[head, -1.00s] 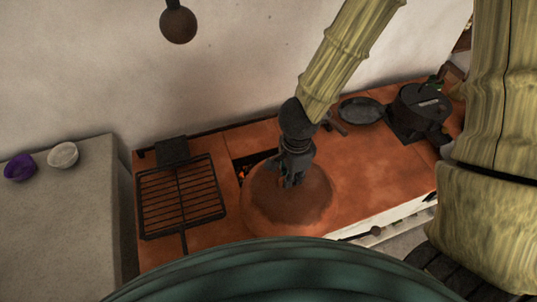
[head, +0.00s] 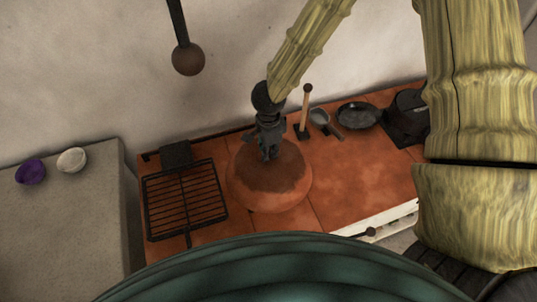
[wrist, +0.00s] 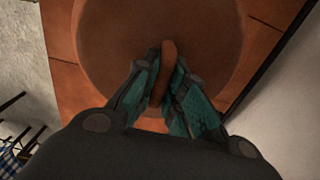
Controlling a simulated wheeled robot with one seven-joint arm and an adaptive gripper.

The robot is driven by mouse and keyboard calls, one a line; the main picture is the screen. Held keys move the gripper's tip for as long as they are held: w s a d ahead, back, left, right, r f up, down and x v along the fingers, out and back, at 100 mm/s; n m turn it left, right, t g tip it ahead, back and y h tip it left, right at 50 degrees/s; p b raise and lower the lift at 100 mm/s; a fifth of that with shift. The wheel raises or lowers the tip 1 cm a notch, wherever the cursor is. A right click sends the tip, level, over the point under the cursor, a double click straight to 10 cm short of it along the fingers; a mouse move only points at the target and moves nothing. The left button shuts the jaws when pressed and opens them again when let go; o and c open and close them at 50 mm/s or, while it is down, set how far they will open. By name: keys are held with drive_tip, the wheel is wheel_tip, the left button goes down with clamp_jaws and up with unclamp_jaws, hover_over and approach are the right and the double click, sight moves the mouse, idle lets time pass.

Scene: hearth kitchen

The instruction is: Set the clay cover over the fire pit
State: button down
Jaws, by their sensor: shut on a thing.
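The clay cover (head: 253,194) is a round, terracotta dome with a darker brown top. In the head view it sits at the middle of the orange tiled hearth, just right of the grill rack. My gripper (head: 268,155) is above its top, pointing down. In the wrist view the fingers (wrist: 166,78) are shut on the cover's upright loop handle (wrist: 168,56), one on each side. The fire pit is not visible; the cover hides that area. I cannot tell whether the cover's rim rests fully on the hearth.
A black grill rack (head: 185,203) lies close left of the cover. A pan (head: 358,116), a dark pot (head: 407,118) and a stick with a wooden handle (head: 305,108) are to the right. Bowls sit on the left counter (head: 75,220).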

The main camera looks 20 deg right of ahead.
drive_tip(key=shift+f+p, duration=0.3)
drive_tip(key=shift+f, duration=1.65)
drive_tip(key=c, duration=1.5)
unclamp_jaws()
drive_tip(key=shift+r, duration=0.1)
wheel_tip(320, 180, up, 12)
drive_tip(key=shift+r+b, duration=0.1)
drive_tip(key=shift+b, duration=0.5)
